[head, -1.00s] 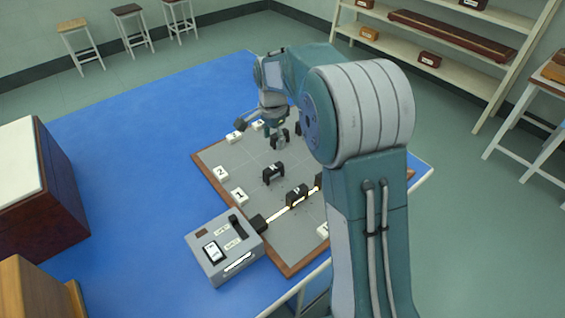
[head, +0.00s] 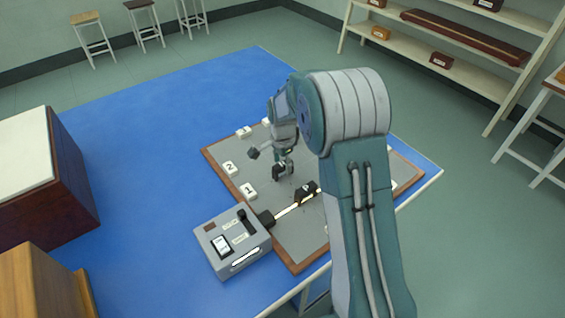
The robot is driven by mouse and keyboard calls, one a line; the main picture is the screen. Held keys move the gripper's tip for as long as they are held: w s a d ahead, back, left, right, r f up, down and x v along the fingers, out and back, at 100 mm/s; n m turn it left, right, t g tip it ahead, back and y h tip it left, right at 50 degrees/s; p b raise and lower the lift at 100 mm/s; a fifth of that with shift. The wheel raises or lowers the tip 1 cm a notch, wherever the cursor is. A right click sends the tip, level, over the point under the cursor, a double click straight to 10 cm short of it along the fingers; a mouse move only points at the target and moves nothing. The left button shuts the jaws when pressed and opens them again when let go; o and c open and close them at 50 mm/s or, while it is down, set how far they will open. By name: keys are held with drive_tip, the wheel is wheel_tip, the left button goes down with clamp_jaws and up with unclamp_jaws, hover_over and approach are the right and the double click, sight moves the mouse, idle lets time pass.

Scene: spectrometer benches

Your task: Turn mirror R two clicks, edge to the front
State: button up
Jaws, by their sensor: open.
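A small black mirror mount (head: 277,174) stands on the grey board, left of and behind the beam, partly covered by my gripper. A second black mount (head: 308,190) stands in the bright beam (head: 287,210). I cannot read the letters on either, so I cannot tell which is mirror R. My gripper (head: 271,159) is open and points down at the first mount. One dark fingertip is out to the left; the other side is at the mount. I cannot tell whether they touch. My arm hides the right part of the board.
The brown-edged grey board (head: 295,236) lies on a blue table (head: 140,125). White number tiles (head: 248,190) stand along its left side. A grey control box (head: 232,243) stands at the front left, with a black emitter (head: 266,218) beside it.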

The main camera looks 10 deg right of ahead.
drive_tip(key=shift+a, duration=0.1)
clamp_jaws()
drive_tip(key=shift+n, duration=0.4)
drive_tip(key=n, duration=0.3)
drive_tip(key=shift+n, duration=0.4)
drive_tip(key=n, duration=0.4)
drive_tip(key=shift+w+r, duration=0.1)
drive_tip(key=n, duration=0.9)
drive_tip(key=shift+n, duration=0.3)
